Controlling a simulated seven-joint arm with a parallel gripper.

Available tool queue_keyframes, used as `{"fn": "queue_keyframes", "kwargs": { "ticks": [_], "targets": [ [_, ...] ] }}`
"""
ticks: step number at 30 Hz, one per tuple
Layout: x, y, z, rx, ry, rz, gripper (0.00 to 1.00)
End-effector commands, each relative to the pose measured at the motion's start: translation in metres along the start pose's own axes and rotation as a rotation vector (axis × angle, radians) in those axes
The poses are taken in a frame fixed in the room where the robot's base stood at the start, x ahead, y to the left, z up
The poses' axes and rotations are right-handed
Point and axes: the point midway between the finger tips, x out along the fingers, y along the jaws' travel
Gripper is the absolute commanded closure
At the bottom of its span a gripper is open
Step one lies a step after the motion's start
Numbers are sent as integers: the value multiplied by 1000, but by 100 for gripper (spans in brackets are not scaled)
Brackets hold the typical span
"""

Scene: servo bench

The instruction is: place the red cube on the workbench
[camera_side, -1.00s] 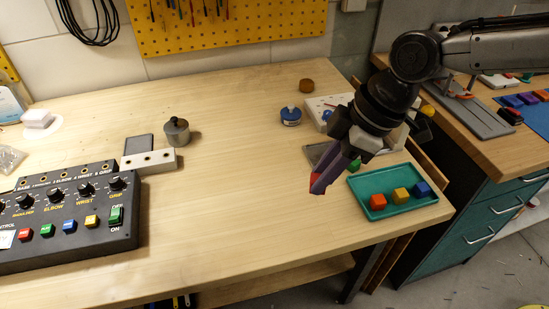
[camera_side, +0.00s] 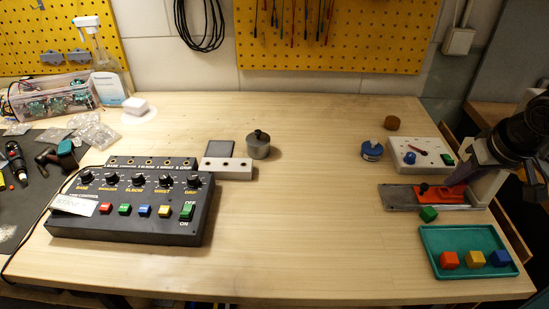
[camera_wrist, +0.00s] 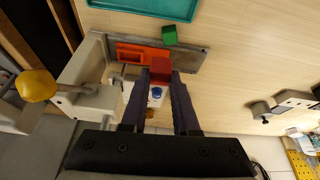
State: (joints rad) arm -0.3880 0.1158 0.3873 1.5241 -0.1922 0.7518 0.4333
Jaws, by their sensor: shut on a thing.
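In the wrist view, the red cube (camera_wrist: 160,68) sits between the tips of my gripper (camera_wrist: 160,80), which is shut on it. The purple fingers run along both sides of it. In the side view, my gripper (camera_side: 456,180) is at the right, pointing down and left over an orange piece on a grey plate. There I cannot pick out the held cube against the orange. The workbench (camera_side: 320,220) is a pale wooden top. The cube's height above it is hard to tell.
A green block (camera_side: 428,214) lies near the grey plate (camera_side: 400,198). A teal tray (camera_side: 430,236) in front holds orange-red, yellow and blue cubes. A white box (camera_side: 405,150) and blue tin (camera_side: 371,151) stand behind. A black control box (camera_side: 130,225) is left. The bench middle is clear.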

Motion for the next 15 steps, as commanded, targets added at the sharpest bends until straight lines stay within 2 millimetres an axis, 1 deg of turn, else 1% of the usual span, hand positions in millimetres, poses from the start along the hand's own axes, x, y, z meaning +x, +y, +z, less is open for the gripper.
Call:
{"fn": "queue_keyframes", "kwargs": {
  "ticks": [1, 3, 6, 12, 15],
  "targets": [
    [3, 15, -3, 23, 1, 9, 100],
    [5, 28, -4, 44, 0, 18, 100],
    [6, 39, -6, 63, 0, 27, 100],
    [7, 42, -6, 68, -1, 30, 100],
    [15, 42, -2, 67, -4, 31, 100]
  ]
}}
